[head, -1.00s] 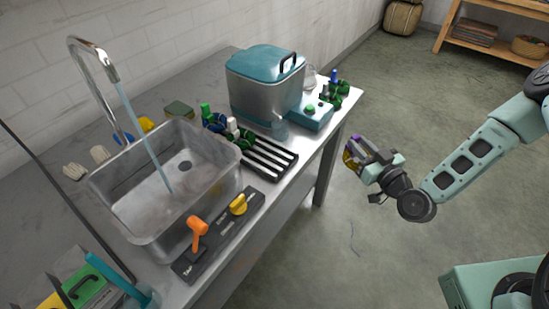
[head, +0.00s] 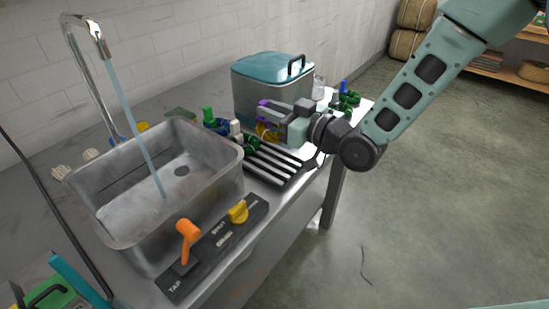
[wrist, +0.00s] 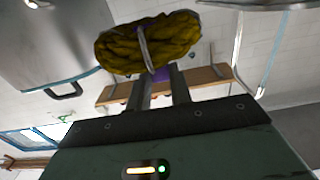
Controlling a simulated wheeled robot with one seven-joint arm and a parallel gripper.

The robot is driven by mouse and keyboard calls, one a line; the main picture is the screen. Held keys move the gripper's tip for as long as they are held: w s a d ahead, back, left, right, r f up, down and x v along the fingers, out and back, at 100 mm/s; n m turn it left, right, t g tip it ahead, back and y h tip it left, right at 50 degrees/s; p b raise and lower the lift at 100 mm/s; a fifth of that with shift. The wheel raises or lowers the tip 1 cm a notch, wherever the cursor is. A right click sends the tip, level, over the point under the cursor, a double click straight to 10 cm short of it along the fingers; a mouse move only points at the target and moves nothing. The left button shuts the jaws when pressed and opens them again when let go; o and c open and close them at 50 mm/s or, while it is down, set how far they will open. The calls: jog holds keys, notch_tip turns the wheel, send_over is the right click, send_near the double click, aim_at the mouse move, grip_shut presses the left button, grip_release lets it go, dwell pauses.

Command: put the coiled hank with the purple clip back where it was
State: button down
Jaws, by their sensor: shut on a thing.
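The coiled hank (head: 266,132) is yellow and carries a purple clip (head: 263,103). My gripper (head: 281,113) is shut on it and holds it above the slatted drying rack (head: 280,166), in front of the steel bin. In the wrist view the olive-yellow hank (wrist: 125,45) sits beyond the fingertips (wrist: 160,82), with a little of the purple clip (wrist: 162,75) between them. On the left part of the rack are a blue hank with a green clip (head: 208,115) and a green hank with a white clip (head: 235,127). My gripper hides part of the rack's right side.
The teal-lidded steel bin (head: 258,78) stands behind my gripper. More clipped hanks (head: 348,100) lie at the counter's far right. The steel sink (head: 120,225) with running water is at left. An orange tap lever (head: 187,238) and yellow knob (head: 238,211) stand up from the front panel.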

notch_tip(320, 180, down, 9)
jog(key=shift+r, duration=0.1)
dwell(0.3)
jog(key=c, duration=1.3)
grip_release()
jog(key=shift+o, duration=0.2)
